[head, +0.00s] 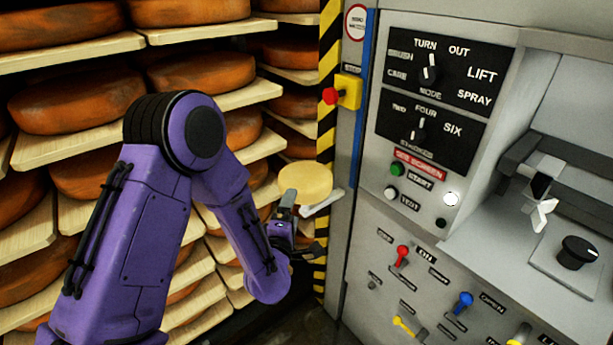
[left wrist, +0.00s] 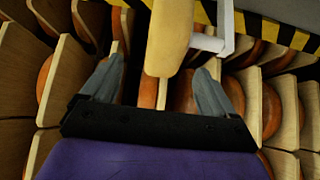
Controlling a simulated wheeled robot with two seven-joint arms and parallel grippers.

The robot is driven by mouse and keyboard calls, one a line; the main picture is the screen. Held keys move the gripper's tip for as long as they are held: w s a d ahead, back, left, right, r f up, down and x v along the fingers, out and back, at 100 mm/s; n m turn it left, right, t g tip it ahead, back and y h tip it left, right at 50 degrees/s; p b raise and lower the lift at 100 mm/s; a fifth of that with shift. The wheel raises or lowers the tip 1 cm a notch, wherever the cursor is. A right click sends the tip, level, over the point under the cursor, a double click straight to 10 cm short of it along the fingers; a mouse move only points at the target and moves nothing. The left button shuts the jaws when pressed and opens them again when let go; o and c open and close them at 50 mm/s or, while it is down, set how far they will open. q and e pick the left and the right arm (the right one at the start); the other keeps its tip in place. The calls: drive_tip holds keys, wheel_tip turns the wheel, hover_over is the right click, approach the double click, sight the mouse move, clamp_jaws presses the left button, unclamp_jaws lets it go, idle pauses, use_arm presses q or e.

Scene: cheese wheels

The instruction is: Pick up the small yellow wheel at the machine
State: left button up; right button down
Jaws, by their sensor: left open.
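The small yellow wheel (head: 306,181) rests on a narrow light-coloured bracket (head: 322,203) at the left side of the grey machine (head: 400,230). In the left wrist view the wheel (left wrist: 168,38) is at the top middle, ahead of and between the two fingers. My left gripper (head: 300,222) is open, just below and beside the wheel in the head view; its fingers (left wrist: 158,85) show apart in the left wrist view. I cannot tell whether a finger touches the wheel. My right gripper is not in view.
Shelves of large orange-brown wheels (head: 75,97) on pale boards fill the left. A yellow-and-black striped post (head: 328,110) and a red stop button (head: 331,96) on a yellow box stand close to the small wheel. Knobs and levers cover the machine's front.

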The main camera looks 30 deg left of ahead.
sight(305, 181)
use_arm(q)
drive_tip(key=p+x, duration=0.1)
drive_tip(key=x, duration=0.2)
drive_tip(key=p+x, duration=0.2)
drive_tip(key=x, duration=0.1)
drive_tip(key=shift+a+f, duration=0.2)
drive_tip(key=shift+a, duration=0.2)
drive_tip(key=shift+w+a+f, duration=0.1)
drive_tip(key=shift+w+f, duration=0.15)
drive_tip(key=shift+w, duration=0.05)
drive_tip(key=shift+s+r, duration=0.1)
clamp_jaws()
drive_tip(key=shift+r, duration=0.1)
